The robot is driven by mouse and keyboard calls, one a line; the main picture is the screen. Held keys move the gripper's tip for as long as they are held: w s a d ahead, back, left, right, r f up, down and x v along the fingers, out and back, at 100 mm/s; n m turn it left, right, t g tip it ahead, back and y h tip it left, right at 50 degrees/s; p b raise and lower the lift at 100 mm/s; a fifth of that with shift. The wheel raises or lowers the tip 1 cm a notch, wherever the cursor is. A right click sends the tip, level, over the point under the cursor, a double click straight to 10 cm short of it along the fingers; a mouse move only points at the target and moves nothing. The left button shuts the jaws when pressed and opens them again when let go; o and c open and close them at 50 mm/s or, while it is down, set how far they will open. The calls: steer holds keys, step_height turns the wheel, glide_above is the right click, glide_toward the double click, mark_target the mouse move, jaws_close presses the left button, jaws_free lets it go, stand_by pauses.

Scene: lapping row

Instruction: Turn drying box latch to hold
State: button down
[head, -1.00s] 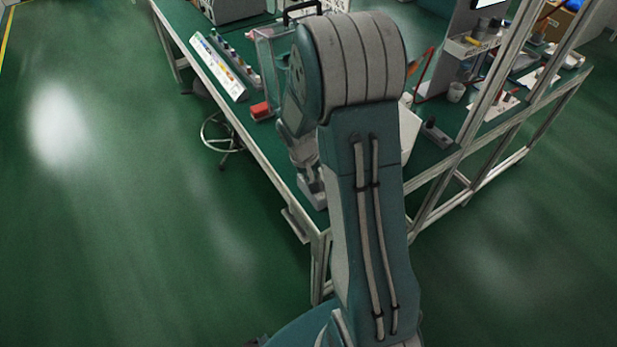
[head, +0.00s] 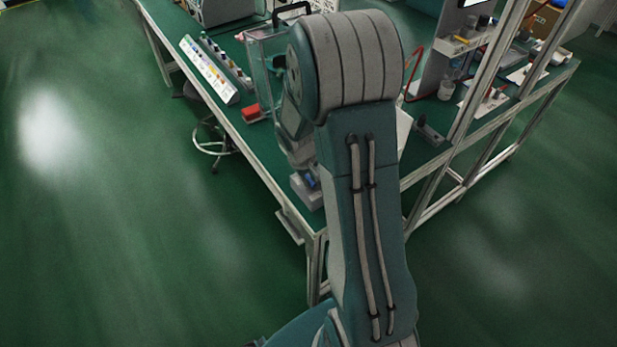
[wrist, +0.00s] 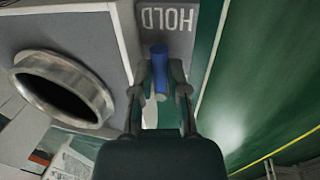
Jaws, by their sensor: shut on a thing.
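The latch has a blue handle (wrist: 159,62), which stands between my gripper's fingers in the wrist view. My gripper (wrist: 160,80) is shut on this handle. The raised word HOLD (wrist: 167,19) shows upside down on the grey plate just beyond the handle. The grey drying box (wrist: 60,38) with a round metal port fills the left of the wrist view. In the head view a bit of blue (head: 310,182) shows at my gripper, low by the table's near corner; my arm hides much of the box there.
The green-topped table (head: 262,160) has open floor to its left. A stool (head: 213,145) stands by its left side. Metal frame posts (head: 470,110) rise at the right.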

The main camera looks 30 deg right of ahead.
steer(key=c, duration=0.6)
jaws_free()
steer(key=shift+s+f, duration=0.15)
steer(key=shift+s, duration=0.05)
steer(key=shift+c, duration=0.2)
steer(key=shift+w, duration=0.1)
